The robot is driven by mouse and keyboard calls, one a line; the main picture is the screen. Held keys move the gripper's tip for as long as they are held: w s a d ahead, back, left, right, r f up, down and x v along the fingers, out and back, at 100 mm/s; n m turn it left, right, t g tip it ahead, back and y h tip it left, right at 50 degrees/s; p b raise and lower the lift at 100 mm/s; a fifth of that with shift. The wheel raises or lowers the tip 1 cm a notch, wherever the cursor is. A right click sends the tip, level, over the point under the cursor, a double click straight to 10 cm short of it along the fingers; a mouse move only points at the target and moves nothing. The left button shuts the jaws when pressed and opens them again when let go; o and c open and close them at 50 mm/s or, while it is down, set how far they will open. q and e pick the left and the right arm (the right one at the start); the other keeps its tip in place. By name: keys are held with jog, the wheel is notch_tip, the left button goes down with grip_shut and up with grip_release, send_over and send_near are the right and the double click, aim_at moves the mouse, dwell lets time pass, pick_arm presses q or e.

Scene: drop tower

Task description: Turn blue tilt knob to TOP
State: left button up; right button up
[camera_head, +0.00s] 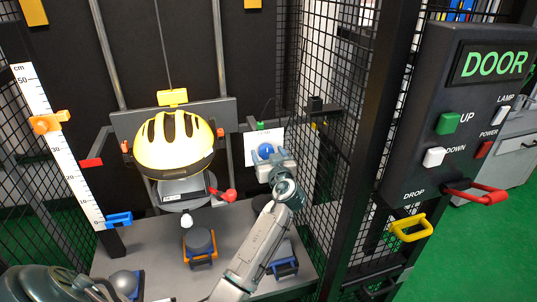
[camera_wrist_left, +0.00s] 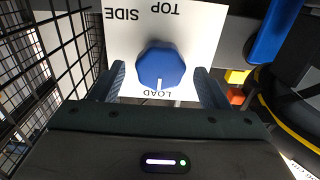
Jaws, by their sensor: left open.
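The blue tilt knob (camera_wrist_left: 161,68) sits on a white label plate (camera_wrist_left: 200,25) reading SIDE, TOP and LOAD, upside down in the left wrist view. Its white pointer line is at LOAD. In the head view the knob (camera_head: 265,151) shows in front of the plate (camera_head: 250,146). My left gripper (camera_wrist_left: 161,85) is open, with one finger on each side of the knob and gaps between fingers and knob. It also shows in the head view (camera_head: 268,162), reaching up from below.
A yellow helmet (camera_head: 172,143) sits on the tower carriage left of the knob. A red lever (camera_head: 226,195) sticks out below it. Black mesh (camera_head: 335,165) stands close on the right. A control box (camera_head: 455,110) reading DOOR is at far right.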

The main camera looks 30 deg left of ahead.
pick_arm(q)
jog(key=c, duration=1)
jog(key=shift+o, duration=0.2)
